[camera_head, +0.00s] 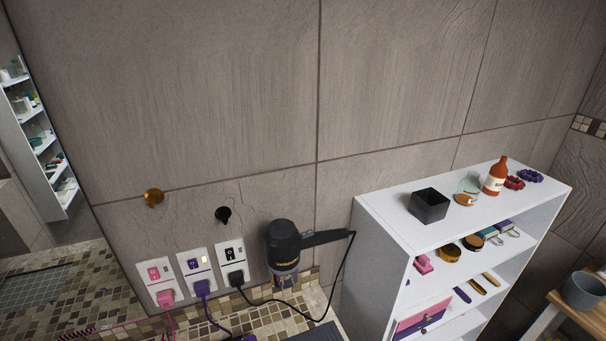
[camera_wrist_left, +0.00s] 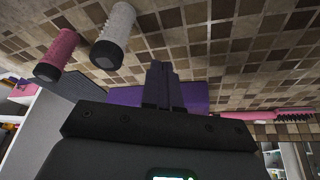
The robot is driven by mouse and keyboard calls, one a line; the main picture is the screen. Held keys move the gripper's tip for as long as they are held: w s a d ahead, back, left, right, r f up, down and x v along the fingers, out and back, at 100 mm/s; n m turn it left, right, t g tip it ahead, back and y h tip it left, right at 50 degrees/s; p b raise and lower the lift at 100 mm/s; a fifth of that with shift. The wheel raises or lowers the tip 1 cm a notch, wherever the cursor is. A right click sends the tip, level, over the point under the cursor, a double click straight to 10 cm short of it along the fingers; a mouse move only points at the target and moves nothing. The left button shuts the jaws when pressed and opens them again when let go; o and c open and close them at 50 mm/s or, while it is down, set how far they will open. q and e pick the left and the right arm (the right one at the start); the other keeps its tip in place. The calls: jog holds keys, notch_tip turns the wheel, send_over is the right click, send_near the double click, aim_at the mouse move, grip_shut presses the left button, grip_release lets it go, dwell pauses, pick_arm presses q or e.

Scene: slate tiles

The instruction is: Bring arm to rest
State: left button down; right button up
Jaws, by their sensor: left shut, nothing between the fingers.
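My left gripper (camera_wrist_left: 162,75) shows in the left wrist view, with its two dark fingers together and nothing between them. A flat purple thing (camera_wrist_left: 195,95) lies behind the fingers; I cannot tell whether they touch it. Neither of my arms shows in the head view, and my right gripper is in no view.
In the wrist view a pink cylinder (camera_wrist_left: 57,52), a pale cylinder (camera_wrist_left: 114,36) and a pink brush (camera_wrist_left: 275,115) lie around the gripper on mosaic tiles. In the head view a black hair dryer (camera_head: 284,243) hangs by wall sockets, left of a white shelf (camera_head: 385,245).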

pick_arm(q)
jog(key=shift+s+m+g+p, duration=0.35)
jog(key=shift+s+m+g, duration=0.25)
jog(key=shift+s+m, duration=0.3)
notch_tip(320, 180, up, 23)
jog(key=p, duration=2.2)
jog(key=shift+w+p, duration=0.15)
jog(key=shift+p, duration=0.25)
